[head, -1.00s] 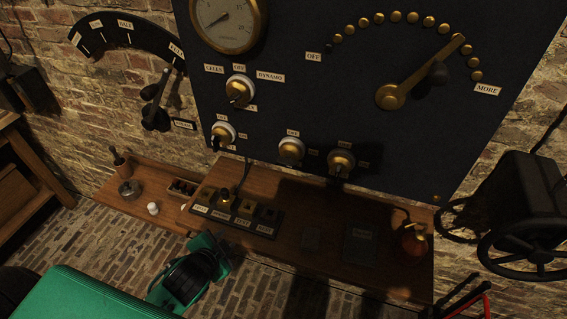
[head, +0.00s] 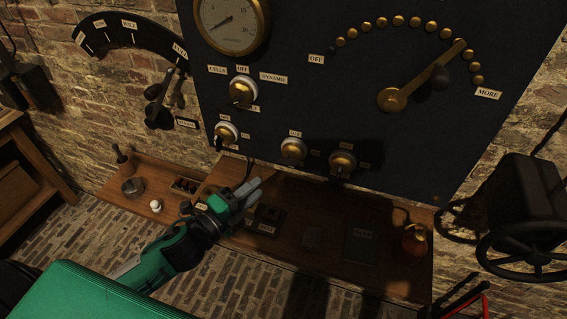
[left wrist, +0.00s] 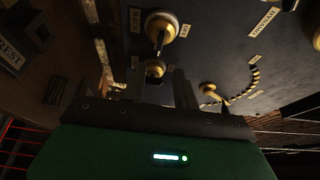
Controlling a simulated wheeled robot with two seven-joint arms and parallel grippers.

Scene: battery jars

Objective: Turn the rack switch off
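Three brass switches on white bases sit low on the dark panel: a left one (head: 226,133), a middle one (head: 293,149) and a right one (head: 342,161). My right gripper is out of view.
Above are a cells/dynamo selector (head: 242,91), a gauge (head: 232,22) and a brass arm (head: 428,75) over a stud arc. The wooden shelf (head: 285,235) holds trays and a round red-and-brass object (head: 414,240). A black handwheel (head: 530,248) stands at right.

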